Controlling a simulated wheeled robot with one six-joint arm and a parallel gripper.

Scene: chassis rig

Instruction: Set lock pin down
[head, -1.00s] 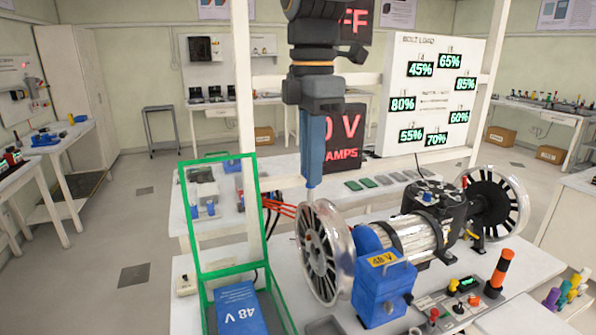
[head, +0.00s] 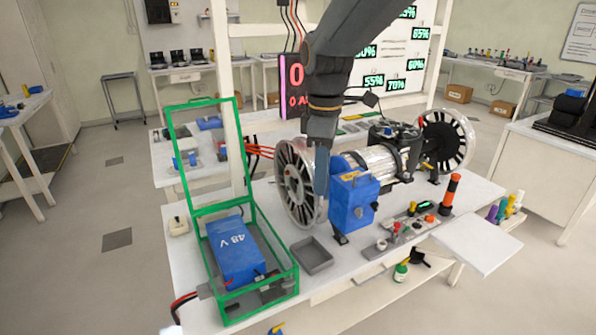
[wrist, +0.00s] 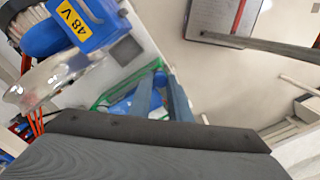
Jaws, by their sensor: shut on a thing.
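My gripper (head: 321,192) points down beside the spoked metal wheel (head: 292,180) at the near end of the motor rig, close to the blue 48 V block (head: 352,204). In the wrist view, the two blue-grey fingers of my gripper (wrist: 160,82) are close together. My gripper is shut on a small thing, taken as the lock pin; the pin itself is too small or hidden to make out. A shallow grey tray (head: 311,256) lies on the bench in front of the blue block. It looks empty.
A green-framed box (head: 262,310) with its lid frame up stands left of the tray and holds a blue 48 V battery (head: 236,252). A control panel (head: 404,228) and an orange-black post (head: 450,194) are to the right. White bench surface (head: 350,262) is clear beside the tray.

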